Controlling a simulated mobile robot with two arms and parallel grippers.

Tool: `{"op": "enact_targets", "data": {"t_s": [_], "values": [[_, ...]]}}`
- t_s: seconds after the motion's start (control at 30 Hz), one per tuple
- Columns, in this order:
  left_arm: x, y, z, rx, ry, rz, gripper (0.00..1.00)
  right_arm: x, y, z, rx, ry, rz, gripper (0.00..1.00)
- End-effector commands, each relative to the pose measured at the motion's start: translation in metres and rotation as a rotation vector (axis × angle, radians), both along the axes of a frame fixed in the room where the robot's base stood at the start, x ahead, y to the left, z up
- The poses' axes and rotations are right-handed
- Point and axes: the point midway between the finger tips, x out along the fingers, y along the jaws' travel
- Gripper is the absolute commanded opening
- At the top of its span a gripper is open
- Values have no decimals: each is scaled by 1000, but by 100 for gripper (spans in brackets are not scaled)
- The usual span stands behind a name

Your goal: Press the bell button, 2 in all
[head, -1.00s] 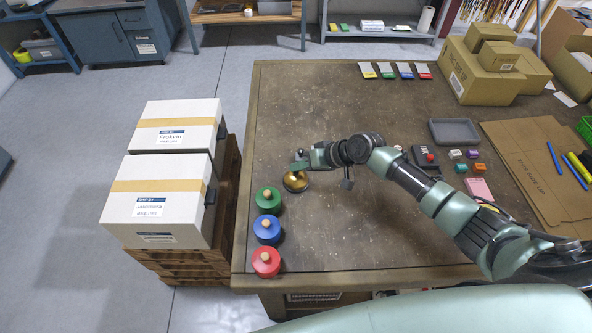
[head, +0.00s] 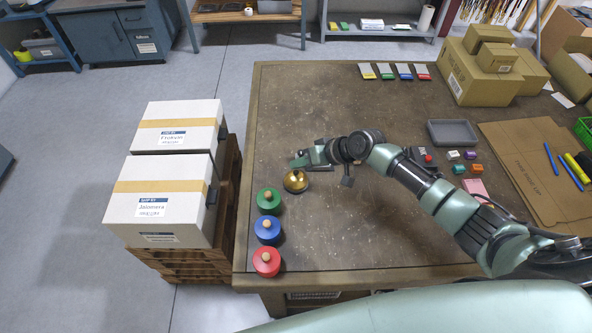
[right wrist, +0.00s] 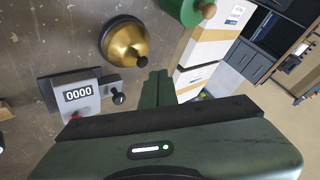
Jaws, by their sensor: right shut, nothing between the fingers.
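The brass bell (head: 295,182), a golden dome, stands near the left edge of the table, just behind the green round piece. In the right wrist view the bell (right wrist: 122,42) shows with a small dark button (right wrist: 141,62) on top. My right gripper (head: 298,163) is shut and empty. It is beside the bell's far side, above the table, and its fingertips (right wrist: 157,78) look apart from the button. A grey counter box (right wrist: 70,90) reading 0000, with a dark-knobbed lever, is beside the bell, largely hidden by my arm in the head view. My left gripper is not in view.
White boxes (head: 158,200) stand on a pallet beyond that edge. A grey tray (head: 453,132) and cartons are at the right. The table's middle back is clear.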

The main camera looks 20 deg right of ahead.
Motion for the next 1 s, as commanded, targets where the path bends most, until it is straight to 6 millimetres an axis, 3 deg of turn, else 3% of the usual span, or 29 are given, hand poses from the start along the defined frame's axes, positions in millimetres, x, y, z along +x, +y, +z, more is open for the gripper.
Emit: {"op": "enact_targets", "data": {"t_s": [0.4,1.0], "values": [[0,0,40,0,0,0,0,0,0,45,1,0,-1,0],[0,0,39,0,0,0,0,0,0,46,0,-1,-1,0]]}}
